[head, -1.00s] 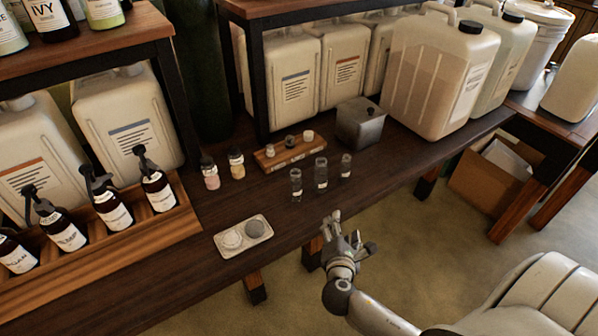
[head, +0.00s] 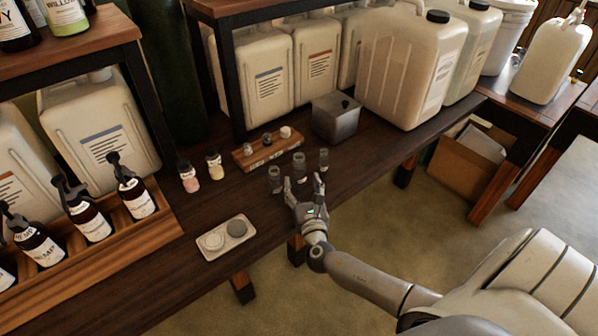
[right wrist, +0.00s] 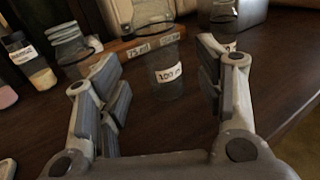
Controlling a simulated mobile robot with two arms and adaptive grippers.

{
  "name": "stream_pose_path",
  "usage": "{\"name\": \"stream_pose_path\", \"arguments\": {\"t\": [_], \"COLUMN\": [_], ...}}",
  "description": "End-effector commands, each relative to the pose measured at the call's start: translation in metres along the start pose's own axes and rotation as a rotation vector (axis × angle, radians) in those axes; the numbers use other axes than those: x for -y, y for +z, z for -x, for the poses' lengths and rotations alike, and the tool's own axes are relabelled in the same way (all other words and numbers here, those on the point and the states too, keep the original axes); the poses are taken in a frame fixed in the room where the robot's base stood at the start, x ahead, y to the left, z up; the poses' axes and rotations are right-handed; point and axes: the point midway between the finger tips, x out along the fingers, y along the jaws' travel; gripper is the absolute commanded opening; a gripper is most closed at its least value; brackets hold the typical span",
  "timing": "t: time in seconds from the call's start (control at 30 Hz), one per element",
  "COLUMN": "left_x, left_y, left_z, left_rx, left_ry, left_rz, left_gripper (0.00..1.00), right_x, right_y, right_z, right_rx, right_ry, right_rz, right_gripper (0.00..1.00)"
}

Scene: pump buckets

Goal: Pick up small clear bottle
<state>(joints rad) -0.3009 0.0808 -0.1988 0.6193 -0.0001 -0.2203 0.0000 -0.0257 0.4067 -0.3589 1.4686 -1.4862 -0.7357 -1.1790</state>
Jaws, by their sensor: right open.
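Three small clear bottles stand upright in a row near the bench's front edge: a left one (head: 274,180), a middle one (head: 299,161) and a right one (head: 323,157). My right gripper (head: 305,185) is open and empty, just in front of the row. In the right wrist view the middle bottle (right wrist: 166,72), labelled "100 ml", stands ahead between the open fingers, apart from both. The left bottle (right wrist: 70,42) is beyond the left finger, and the right bottle (right wrist: 223,14) is partly hidden behind the right finger. My left gripper is out of view.
A wooden holder (head: 250,157) with small pieces and a metal box (head: 336,117) stand behind the bottles. Two small filled bottles (head: 214,167) stand left, and a pale tray (head: 208,254) lies front left. Large jugs (head: 404,70) line the back.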

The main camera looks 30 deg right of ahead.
Motion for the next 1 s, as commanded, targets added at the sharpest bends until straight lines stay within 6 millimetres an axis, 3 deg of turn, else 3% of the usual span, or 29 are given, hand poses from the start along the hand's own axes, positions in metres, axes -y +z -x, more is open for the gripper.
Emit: {"name": "stream_pose_path", "arguments": {"t": [0.4,0.73,1.0], "left_x": [0.000,0.000,0.000], "left_y": [-0.002,-0.002,-0.002], "left_z": [-0.001,-0.001,-0.001], "left_rx": [-0.002,-0.003,-0.003], "left_ry": [0.000,0.000,0.001], "left_rz": [0.000,-0.001,-0.001], "left_gripper": [0.40,0.40,0.40], "right_x": [0.000,0.000,0.000], "right_y": [0.000,0.000,-0.001], "right_z": [-0.049,-0.056,-0.056], "right_rx": [0.000,-0.001,-0.001], "right_ry": [0.000,0.000,0.000], "right_rz": [-0.003,-0.003,-0.003], "right_gripper": [0.62,0.62,0.27]}}
